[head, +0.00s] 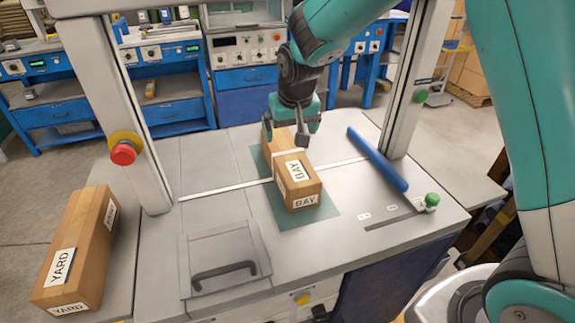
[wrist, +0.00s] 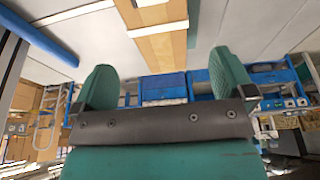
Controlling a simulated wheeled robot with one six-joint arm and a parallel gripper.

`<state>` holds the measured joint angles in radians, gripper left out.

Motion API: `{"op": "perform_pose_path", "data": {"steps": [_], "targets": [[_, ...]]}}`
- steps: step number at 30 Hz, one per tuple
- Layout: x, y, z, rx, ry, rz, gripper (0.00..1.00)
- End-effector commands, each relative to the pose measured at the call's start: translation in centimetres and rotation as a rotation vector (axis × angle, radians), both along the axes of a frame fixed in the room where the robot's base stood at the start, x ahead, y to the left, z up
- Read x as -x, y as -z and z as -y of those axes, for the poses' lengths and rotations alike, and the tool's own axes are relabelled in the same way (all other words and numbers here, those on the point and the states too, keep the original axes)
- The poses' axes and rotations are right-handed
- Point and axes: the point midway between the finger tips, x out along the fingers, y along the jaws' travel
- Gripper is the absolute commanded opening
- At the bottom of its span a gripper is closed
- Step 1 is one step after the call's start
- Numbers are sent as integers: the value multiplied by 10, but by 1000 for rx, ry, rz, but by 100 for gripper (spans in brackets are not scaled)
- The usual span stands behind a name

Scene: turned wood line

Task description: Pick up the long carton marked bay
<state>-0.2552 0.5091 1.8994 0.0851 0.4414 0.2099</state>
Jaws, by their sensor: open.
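The long brown carton marked BAY (head: 308,187) lies on a teal mat (head: 284,219) on the grey bench, with its labelled end toward me. White labels show on its top and near end. My gripper (head: 290,138) is over the far part of the carton and hides some of it. In the wrist view the carton (wrist: 163,52) runs between the two spread fingers of my gripper (wrist: 163,84), toward the top of the picture. The gripper is open and holds nothing. I cannot tell how high it is above the carton.
A similar carton marked YARD (head: 86,240) lies at the left. A blue bar (head: 377,160) lies right of the mat. A grey hatch with a dark handle (head: 224,270) is at the front. Frame posts, one with a red button (head: 123,153), flank the bench.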

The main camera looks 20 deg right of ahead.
Motion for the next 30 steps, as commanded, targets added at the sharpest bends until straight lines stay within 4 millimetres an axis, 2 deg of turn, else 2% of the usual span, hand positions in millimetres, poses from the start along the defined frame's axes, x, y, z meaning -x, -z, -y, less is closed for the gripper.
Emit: {"op": "perform_pose_path", "data": {"steps": [3,9,15,24,30], "targets": [[-8,27,0,1,0,-5,100],[-17,56,0,-1,-1,-2,100],[-22,68,1,-1,-1,-2,100],[-36,107,4,-2,-2,-2,100],[-38,111,4,-3,-2,1,100]]}}
